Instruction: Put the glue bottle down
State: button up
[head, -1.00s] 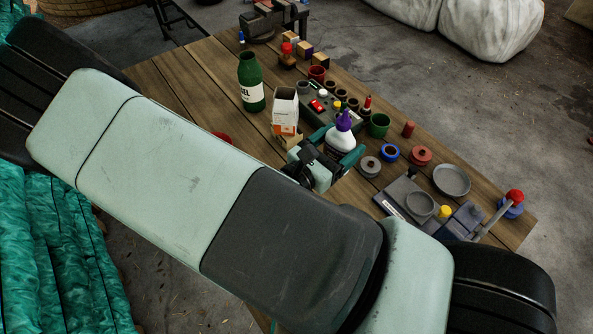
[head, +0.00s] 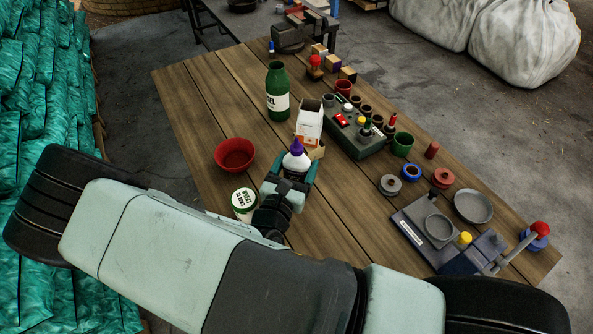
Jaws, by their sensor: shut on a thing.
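The glue bottle (head: 296,159) is white with a purple pointed cap. It stands upright between the fingers of my gripper (head: 299,173), which is shut on it. The gripper reaches in from the near side, over the middle of the wooden table (head: 341,217). The lower part of the bottle is hidden by the gripper, so I cannot tell whether its base touches the table.
A white box (head: 309,120) stands just behind the bottle, and a red bowl (head: 235,155) is to the left. A white tub with a green-lettered lid (head: 244,203) is close by the gripper's left side. A green bottle (head: 277,92) stands farther back. Bare table lies right of the gripper.

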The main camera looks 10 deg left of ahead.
jog(key=shift+f, duration=1.1)
jog(key=shift+f, duration=0.1)
jog(key=o, duration=1)
jog(key=shift+s, duration=0.15)
jog(key=s, duration=0.7)
jog(key=s+a, duration=0.1)
jog(key=s, duration=0.3)
jog(key=shift+s+a, duration=0.1)
jog(key=shift+s, duration=0.25)
jog(key=shift+r, duration=0.2)
